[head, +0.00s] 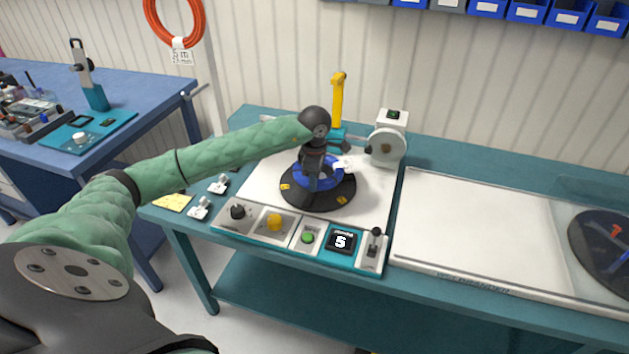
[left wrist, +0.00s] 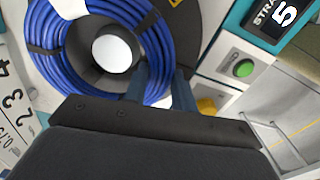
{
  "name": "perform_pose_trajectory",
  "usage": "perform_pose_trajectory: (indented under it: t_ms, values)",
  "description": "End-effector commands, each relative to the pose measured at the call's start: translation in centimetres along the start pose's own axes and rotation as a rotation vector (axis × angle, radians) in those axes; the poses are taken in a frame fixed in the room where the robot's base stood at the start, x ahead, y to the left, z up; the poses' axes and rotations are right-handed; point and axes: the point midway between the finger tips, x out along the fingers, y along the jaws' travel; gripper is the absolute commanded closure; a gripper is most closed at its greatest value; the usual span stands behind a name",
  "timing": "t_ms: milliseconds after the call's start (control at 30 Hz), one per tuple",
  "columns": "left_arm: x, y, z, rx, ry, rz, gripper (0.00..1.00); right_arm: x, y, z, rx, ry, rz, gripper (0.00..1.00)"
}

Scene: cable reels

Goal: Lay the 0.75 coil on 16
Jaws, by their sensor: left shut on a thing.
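A coil of blue cable (head: 334,178) lies around the hub of a round black turntable (head: 318,199) on the bench. In the left wrist view the coil (left wrist: 50,70) has dark ties around it and a pale round hub top in its middle. My left gripper (head: 318,180) points down at the coil from above and is shut on its ring; the fingers (left wrist: 165,88) reach the coil's edge in the left wrist view. I cannot make out a 16. My right gripper is not in view.
A front panel holds a black knob (head: 237,212), a yellow button (head: 275,222), a green button (head: 308,237), a display reading 5 (head: 342,240) and a lever (head: 375,243). A yellow-handled post (head: 338,100) and a white wheel unit (head: 387,145) stand behind. A white board (head: 480,235) lies right, mostly clear.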

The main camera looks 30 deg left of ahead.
Motion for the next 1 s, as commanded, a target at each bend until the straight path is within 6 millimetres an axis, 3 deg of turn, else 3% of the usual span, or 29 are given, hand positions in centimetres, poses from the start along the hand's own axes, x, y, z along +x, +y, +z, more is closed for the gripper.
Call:
perform_pose_trajectory:
  t_ms: [600, 1000]
  values:
    - [-3.1, 0.0, 0.0, 0.0, -0.001, 0.002, 1.0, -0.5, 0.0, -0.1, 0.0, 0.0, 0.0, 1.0]
    - [-3.5, 0.0, 0.0, 0.0, -0.001, 0.002, 1.0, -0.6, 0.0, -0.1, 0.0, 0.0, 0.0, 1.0]
